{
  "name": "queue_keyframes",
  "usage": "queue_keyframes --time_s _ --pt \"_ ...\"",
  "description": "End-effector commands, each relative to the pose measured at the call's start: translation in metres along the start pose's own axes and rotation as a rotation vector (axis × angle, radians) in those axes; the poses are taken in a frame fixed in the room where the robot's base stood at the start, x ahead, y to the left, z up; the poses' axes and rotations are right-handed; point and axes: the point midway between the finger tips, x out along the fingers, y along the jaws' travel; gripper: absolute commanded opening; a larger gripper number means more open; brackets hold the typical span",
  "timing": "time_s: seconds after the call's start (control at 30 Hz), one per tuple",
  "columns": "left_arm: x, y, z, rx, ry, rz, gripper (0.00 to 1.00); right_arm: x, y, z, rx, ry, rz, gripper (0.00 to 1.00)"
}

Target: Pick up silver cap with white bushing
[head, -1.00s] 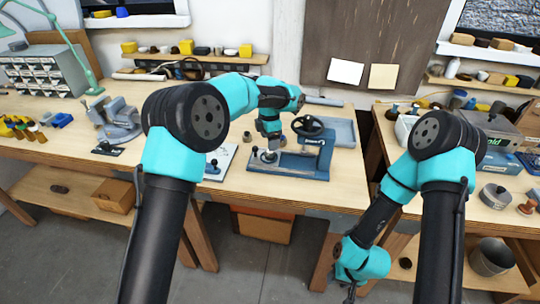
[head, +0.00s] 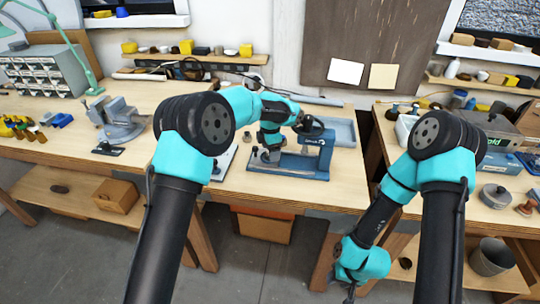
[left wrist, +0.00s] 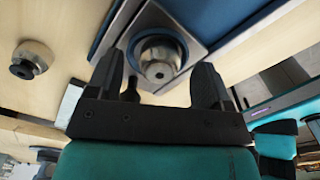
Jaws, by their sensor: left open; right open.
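A round silver piece with a paler centre (left wrist: 160,62), which looks like the silver cap, sits on a square plate of the blue fixture in the left wrist view. I cannot make out a white bushing clearly. My left gripper (left wrist: 160,88) is open, with one finger on each side of the silver piece in the picture. I cannot tell whether they touch it. In the head view my left gripper (head: 270,152) is over the left part of the blue press-like fixture (head: 311,166). My right gripper (head: 350,294) hangs low at the bottom of the head view, away from the bench top.
A small silver piece with a black knob (left wrist: 30,60) stands on the wood left of the fixture. A vise (head: 118,120) stands further left.

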Motion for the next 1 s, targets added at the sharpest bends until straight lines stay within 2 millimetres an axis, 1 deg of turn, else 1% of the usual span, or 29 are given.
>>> queue_keyframes --time_s 0.37,0.9,1.0 --pt "-0.0004 0.0001 0.0000 -0.001 0.000 0.000 0.73 0.0000 0.0000 0.0000 0.000 0.000 0.000 0.43" --pt "-0.0004 0.0001 0.0000 -0.001 0.000 0.000 0.21 0.0000 0.0000 0.0000 0.000 0.000 0.000 0.43" --pt "-0.0007 0.0001 0.0000 -0.001 -0.001 0.000 0.13 0.0000 0.0000 0.0000 0.000 0.000 0.000 0.43"
